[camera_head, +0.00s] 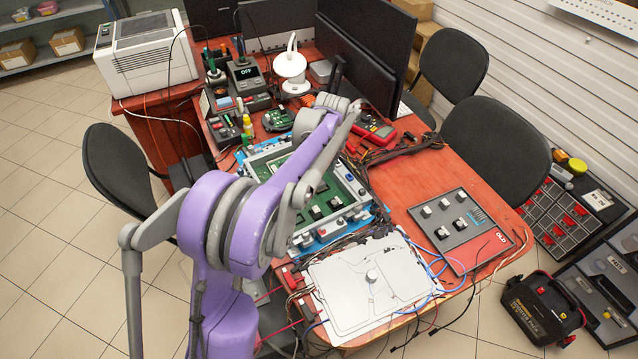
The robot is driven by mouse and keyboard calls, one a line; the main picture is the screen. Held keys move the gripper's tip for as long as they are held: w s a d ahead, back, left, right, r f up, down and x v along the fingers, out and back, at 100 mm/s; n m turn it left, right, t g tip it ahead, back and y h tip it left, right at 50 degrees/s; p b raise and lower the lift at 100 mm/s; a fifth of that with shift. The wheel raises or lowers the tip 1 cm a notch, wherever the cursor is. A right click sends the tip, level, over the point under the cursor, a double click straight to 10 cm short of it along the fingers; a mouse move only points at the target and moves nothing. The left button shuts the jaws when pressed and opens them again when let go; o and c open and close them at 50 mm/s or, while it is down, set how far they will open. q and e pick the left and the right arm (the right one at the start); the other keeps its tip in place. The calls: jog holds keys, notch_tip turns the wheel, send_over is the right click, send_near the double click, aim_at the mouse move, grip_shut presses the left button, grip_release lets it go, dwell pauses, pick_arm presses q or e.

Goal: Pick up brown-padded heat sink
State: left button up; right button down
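No brown pad can be made out on any part, so I cannot tell which is the brown-padded heat sink. Several small black-and-white blocks sit on a dark tray marked OLD (483,249) at the right of the table; one is a front block (442,233). More small blocks, such as this one (335,203), sit on a green circuit board (322,190) in the open unit at the table's middle. My purple-and-grey arm (300,160) crosses over the left of this unit and hides part of it. I see no gripper fingertips clearly in the head view.
A white plate with a round knob (340,305) lies at the front, with blue and black hoses beside it. Monitors (365,65), a white lamp (291,68) and a soldering station (247,78) crowd the back. Black chairs (497,145) stand at the right.

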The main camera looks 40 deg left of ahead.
aim_at(319, 180)
pick_arm(q)
jog(key=f, duration=0.2)
jog(key=a+f, duration=0.1)
jog(key=f, duration=0.1)
jog(key=shift+s+f, duration=0.1)
jog(key=shift+f, duration=0.15)
grip_shut()
